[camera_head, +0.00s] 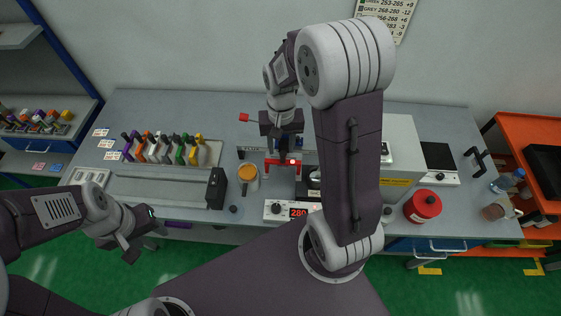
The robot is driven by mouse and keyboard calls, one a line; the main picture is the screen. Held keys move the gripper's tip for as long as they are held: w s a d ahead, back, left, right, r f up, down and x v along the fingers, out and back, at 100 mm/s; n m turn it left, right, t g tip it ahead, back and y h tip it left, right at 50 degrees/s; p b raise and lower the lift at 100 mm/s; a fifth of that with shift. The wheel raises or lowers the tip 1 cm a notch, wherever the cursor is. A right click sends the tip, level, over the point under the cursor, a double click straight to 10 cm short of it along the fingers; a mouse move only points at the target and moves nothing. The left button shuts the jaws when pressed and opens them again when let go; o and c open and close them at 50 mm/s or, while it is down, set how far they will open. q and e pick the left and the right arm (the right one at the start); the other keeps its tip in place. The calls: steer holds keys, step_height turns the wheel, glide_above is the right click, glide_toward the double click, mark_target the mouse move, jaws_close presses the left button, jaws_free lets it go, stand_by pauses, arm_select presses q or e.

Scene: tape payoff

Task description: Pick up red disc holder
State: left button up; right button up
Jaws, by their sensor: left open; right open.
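A red bracket-like piece, which looks like the red disc holder (270,168), stands on the bench near the middle, behind the box with the red "280" display. My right gripper (283,150) is open and points down just above and behind this red piece. The arm and fingers hide part of it, and I cannot tell whether they touch it. My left gripper (133,250) is open and empty, low at the left in front of the bench's front edge, far from the red piece.
A control box (278,211) with a "280" display stands in front. An orange-topped cup (248,178) and a black block (216,188) are to its left. A rack of coloured-handled tools (165,150) is further left. A red canister (422,206) stands right.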

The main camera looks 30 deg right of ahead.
mark_target(283, 153)
steer(key=f, duration=0.4)
steer(key=shift+s+d+f+p, duration=0.3)
steer(key=shift+s+d+p, duration=0.05)
steer(key=shift+s, duration=0.05)
steer(key=shift+w+a, duration=0.15)
steer(key=shift+w, duration=0.05)
jaws_close()
steer(key=shift+s, duration=0.15)
steer(key=shift+r, duration=0.1)
